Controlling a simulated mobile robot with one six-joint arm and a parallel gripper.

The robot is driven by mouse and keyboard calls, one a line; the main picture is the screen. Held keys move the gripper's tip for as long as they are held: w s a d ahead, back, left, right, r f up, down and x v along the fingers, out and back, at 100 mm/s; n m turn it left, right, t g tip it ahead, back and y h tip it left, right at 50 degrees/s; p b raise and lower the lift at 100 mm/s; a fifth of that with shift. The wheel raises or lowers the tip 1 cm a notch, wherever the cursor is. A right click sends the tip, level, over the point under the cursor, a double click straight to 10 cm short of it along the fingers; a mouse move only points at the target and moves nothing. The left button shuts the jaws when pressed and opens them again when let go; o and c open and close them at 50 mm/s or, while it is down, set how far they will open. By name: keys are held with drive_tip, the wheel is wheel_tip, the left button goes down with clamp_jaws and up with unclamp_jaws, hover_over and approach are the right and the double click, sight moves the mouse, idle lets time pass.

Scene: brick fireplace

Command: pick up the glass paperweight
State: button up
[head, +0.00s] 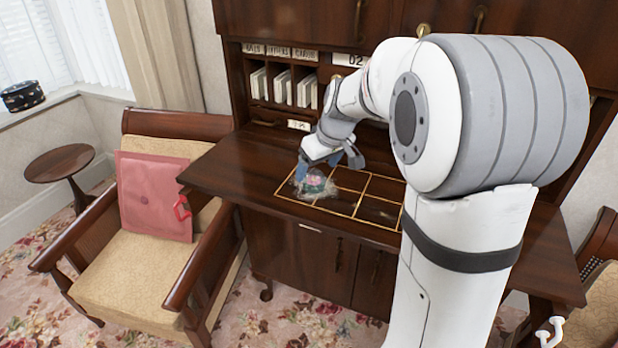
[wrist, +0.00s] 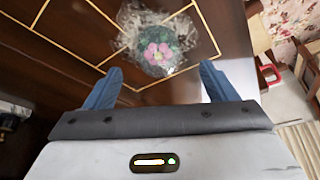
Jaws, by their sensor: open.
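The glass paperweight (head: 315,182) sits on the dark wooden desk top (head: 232,170), inside a cell at the left end of a gold-lined grid. It is clear and roundish with a pink flower and green inside, and also shows in the wrist view (wrist: 157,50). Clear, crinkled-looking material surrounds it; I cannot tell whether that is part of it. My gripper (head: 318,172) is open and empty above and close to the paperweight. In the wrist view my gripper's blue fingers (wrist: 158,88) stand apart, with the paperweight just beyond the gap between them. Contact is not visible.
The desk's back holds pigeonholes with white envelopes (head: 305,90) and small label cards. The other grid cells (head: 380,188) look empty.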

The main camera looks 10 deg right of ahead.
sight(317, 173)
drive_tip(key=x, duration=0.4)
drive_tip(key=shift+w+f+p, duration=0.15)
drive_tip(key=shift+f+p, duration=0.2)
drive_tip(key=shift+p, duration=0.05)
drive_tip(key=shift+d, duration=0.1)
drive_tip(key=c, duration=1.3)
